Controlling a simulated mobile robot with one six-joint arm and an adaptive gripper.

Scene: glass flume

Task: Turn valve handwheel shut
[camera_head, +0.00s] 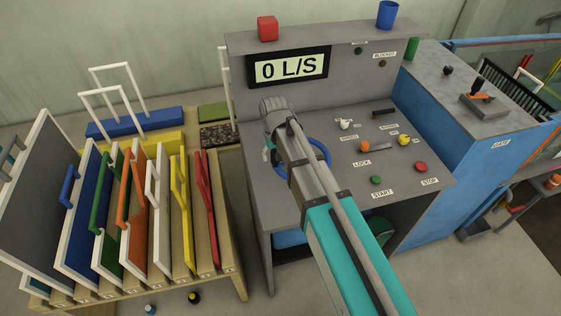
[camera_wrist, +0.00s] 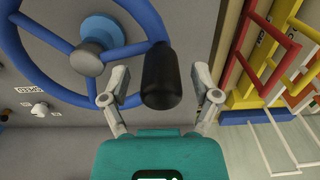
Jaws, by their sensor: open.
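The blue valve handwheel (camera_head: 322,153) stands on the grey control console and is partly hidden behind my arm in the head view. In the wrist view, its blue rim (camera_wrist: 152,20) and spokes fill the upper left, around a blue-grey hub (camera_wrist: 88,57). A black handle knob (camera_wrist: 161,78) on the wheel's rim shows between my fingers. My gripper (camera_wrist: 160,98) is open, with one finger on each side of the knob. I cannot tell whether either finger touches it. In the head view my gripper (camera_head: 270,150) is mostly hidden by my arm.
The console display (camera_head: 288,67) reads 0 L/S. A red cube (camera_head: 267,28) and a blue cup (camera_head: 387,14) stand on the console top. Several knobs and the green start button (camera_head: 376,180) lie right of my arm. A rack (camera_head: 233,262) of coloured gates stands at left.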

